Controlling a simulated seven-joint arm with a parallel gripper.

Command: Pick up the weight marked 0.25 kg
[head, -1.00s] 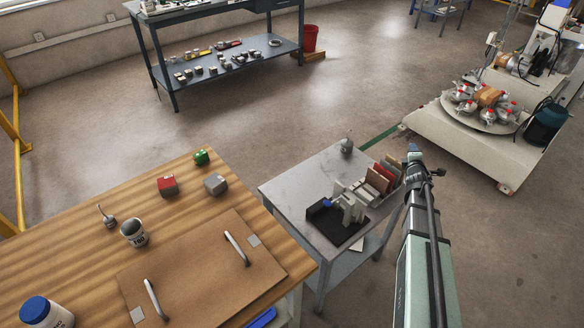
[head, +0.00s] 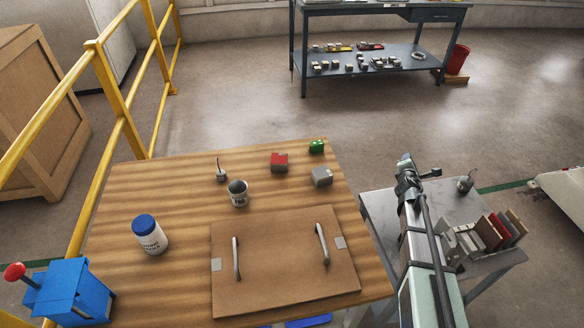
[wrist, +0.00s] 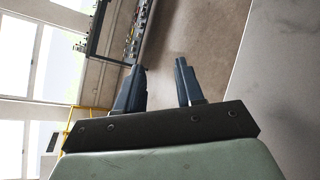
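In the head view my arm reaches up at the right, over the grey side table and right of the wooden table.
The wooden table (head: 160,190) also holds a grey cup (head: 238,193), a blue-lidded white jar (head: 150,235), a board with two handles (head: 275,275) and a blue device (head: 75,292). The grey side table (head: 378,203) carries upright plates (head: 499,228). A yellow railing (head: 118,90) runs at left.

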